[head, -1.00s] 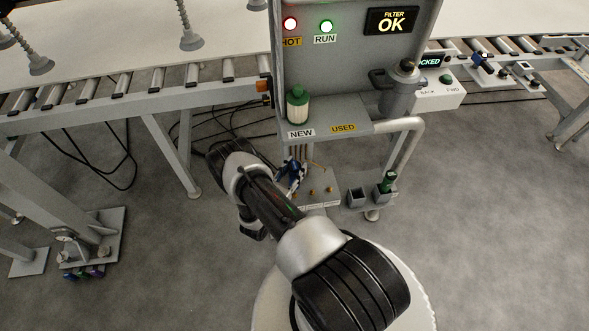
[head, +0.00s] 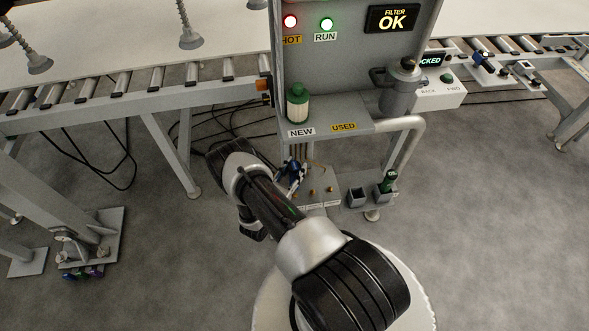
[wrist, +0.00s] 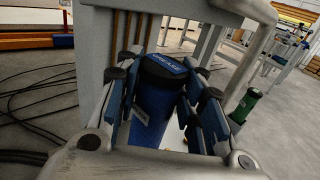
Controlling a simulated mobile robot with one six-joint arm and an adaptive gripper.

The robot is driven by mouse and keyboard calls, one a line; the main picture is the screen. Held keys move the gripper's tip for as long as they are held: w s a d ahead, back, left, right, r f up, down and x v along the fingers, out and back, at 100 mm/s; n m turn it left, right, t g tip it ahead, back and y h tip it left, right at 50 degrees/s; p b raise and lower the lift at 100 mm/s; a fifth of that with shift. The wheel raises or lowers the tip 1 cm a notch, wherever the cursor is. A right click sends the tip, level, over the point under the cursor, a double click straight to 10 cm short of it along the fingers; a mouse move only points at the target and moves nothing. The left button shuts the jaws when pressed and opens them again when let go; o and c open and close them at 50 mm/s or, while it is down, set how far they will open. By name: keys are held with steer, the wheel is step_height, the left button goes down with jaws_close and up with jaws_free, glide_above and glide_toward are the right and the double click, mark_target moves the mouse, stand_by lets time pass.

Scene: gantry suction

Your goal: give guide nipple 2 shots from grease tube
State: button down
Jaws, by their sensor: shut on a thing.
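My gripper (wrist: 158,105) is shut on a blue tube (wrist: 160,80), which stands between its fingers in the wrist view. Lettering on the tube's top looks like the grease label but is hard to read. In the head view the gripper (head: 291,176) is partly hidden behind my arm, at the left of the low ledge under the cabinet. Small brass nipples (head: 312,191) stand on that ledge, just right of the gripper. White labels in front of them are too small to read, so I cannot tell which is the guide nipple. The tube's lower end is hidden.
A green tube (head: 388,181) stands in a dark holder right of the ledge, beside an empty-looking holder (head: 357,196). Above is a shelf (head: 372,127) with a green-capped filter (head: 298,104). A curved pipe (head: 408,140) comes down at its right. Cables lie on the floor left.

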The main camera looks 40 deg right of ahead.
steer(key=shift+f, duration=0.2)
steer(key=shift+r, duration=0.15)
steer(key=shift+r, duration=0.5)
stand_by(0.3)
steer(key=shift+r+p, duration=2.05)
steer(key=shift+r, duration=0.5)
steer(key=shift+f, duration=0.1)
